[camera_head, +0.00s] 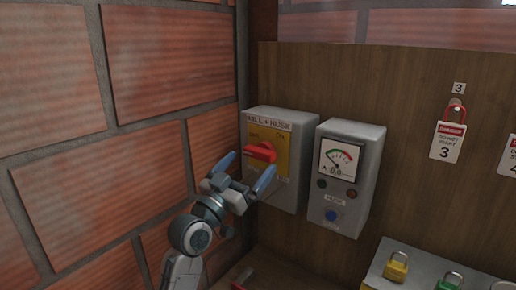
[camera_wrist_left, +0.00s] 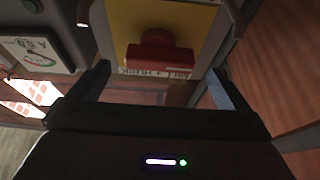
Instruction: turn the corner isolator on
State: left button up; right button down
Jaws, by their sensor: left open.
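The corner isolator (camera_head: 283,186) is a grey box with a yellow plate on the wooden board, close to the brick corner. Its red handle (camera_head: 260,152) lies roughly sideways on the plate, below the OFF and ON lettering. My left gripper (camera_head: 245,172) is open just in front of the handle and a little below it, with its blue-tipped fingers to either side. The left wrist view shows the red handle (camera_wrist_left: 154,52) beyond the open fingers (camera_wrist_left: 160,85), with nothing between them. My right gripper is not in view.
A grey meter box (camera_head: 343,178) with a dial, lamps and a blue button stands close on the right. Padlocks (camera_head: 397,266) sit on a grey box at the lower right. The brick wall (camera_head: 165,60) is close on the left.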

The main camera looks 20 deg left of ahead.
aim_at(255, 157)
pick_arm(q)
jog(key=p+x, duration=0.1)
jog(key=x, duration=0.4)
jog(key=c, duration=1)
jog(key=shift+f, duration=0.1)
